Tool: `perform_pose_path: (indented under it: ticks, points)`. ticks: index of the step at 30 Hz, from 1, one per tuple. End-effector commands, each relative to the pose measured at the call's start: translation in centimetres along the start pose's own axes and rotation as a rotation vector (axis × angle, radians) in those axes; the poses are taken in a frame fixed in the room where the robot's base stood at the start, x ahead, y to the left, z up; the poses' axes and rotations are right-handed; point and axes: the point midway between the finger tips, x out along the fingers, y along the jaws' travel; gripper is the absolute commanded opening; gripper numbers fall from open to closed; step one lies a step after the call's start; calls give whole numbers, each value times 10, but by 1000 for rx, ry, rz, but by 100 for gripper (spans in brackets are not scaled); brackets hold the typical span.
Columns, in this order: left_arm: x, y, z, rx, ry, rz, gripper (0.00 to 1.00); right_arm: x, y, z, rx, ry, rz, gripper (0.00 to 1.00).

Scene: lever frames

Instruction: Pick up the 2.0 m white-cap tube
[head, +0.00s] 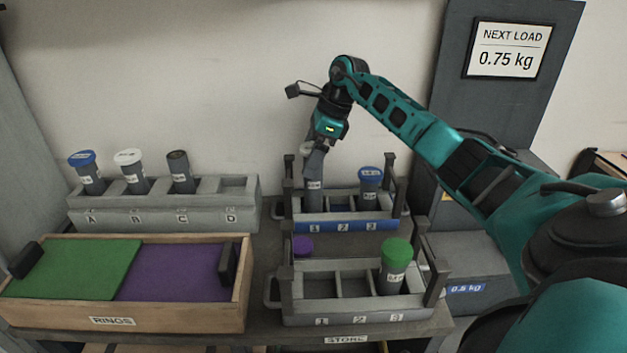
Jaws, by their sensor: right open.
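A grey tube with a pale cap (314,190) stands in slot 1 of the back carrier (345,226); its label is too small to read. My right gripper (312,150) is open, pointing down at the top of this tube, and partly hides its cap. I cannot tell whether the fingers touch it. Another white-cap tube (131,173) stands tilted in slot B of the grey rack (160,212) at the left. My left gripper is not in view.
A blue-cap tube (369,184) stands in the back carrier's slot 3. Blue-cap (88,172) and dark-topped (180,172) tubes flank slot B. A wooden tray (120,316) stands front left.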

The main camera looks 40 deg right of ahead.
Motion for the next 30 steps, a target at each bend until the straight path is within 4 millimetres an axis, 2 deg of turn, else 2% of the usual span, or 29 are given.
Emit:
perform_pose_path:
  ticks: [9, 30]
  points:
    - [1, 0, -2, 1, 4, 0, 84, 6, 0, 0, 0, 0, -1, 88]
    - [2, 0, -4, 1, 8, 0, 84, 5, 0, 0, 0, 0, -1, 21]
